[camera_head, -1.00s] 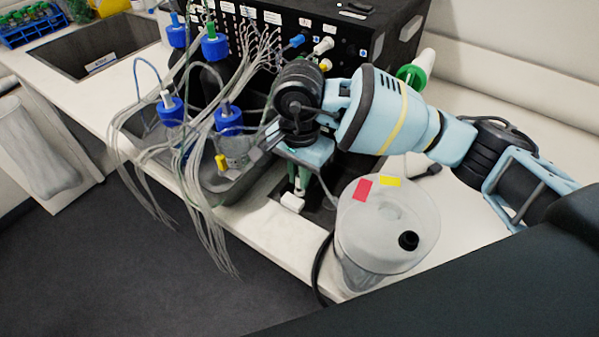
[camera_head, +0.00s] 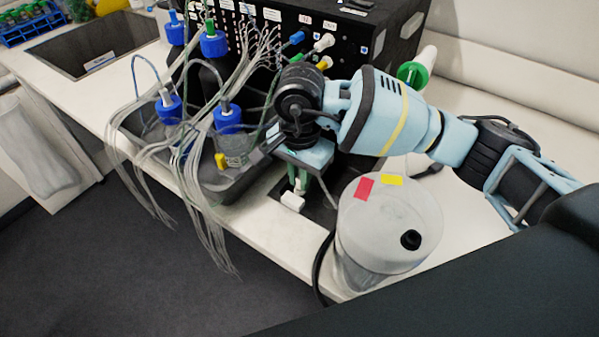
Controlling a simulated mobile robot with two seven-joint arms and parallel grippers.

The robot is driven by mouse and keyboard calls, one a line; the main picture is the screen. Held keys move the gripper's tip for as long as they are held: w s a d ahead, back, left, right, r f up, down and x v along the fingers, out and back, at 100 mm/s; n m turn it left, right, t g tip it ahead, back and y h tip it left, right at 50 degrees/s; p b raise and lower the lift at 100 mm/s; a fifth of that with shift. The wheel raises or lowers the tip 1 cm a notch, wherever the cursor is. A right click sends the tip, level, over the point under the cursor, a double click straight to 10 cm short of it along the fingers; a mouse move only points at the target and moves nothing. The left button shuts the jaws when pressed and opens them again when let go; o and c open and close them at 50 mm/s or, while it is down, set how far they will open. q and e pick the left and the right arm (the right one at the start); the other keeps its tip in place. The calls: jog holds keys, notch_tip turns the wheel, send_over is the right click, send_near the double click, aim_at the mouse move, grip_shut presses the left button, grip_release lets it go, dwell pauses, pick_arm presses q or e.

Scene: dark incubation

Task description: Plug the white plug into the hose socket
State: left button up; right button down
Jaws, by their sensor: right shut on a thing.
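My right gripper (camera_head: 302,187) points down just in front of the black device, above the front edge of the counter. Its green fingers are shut on what looks like the white plug (camera_head: 292,202), a small white block at the fingertips. I cannot clearly pick out the hose socket. A black hose (camera_head: 319,265) curves down beside the translucent container, below and right of the plug. My left gripper is not in view.
A translucent lidded container (camera_head: 365,225) stands close to the right of the gripper. A dark tray (camera_head: 235,185) with blue-capped bottles and hanging thin tubes is to the left. The black device (camera_head: 390,45) with ports stands behind. A sink (camera_head: 95,45) is at far left.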

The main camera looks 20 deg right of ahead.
jog(key=shift+f, duration=0.2)
jog(key=c, duration=1.4)
grip_release()
jog(key=shift+o, duration=0.2)
jog(key=shift+r, duration=0.1)
notch_tip(320, 180, up, 8)
jog(key=shift+f, duration=0.15)
jog(key=shift+f, duration=0.1)
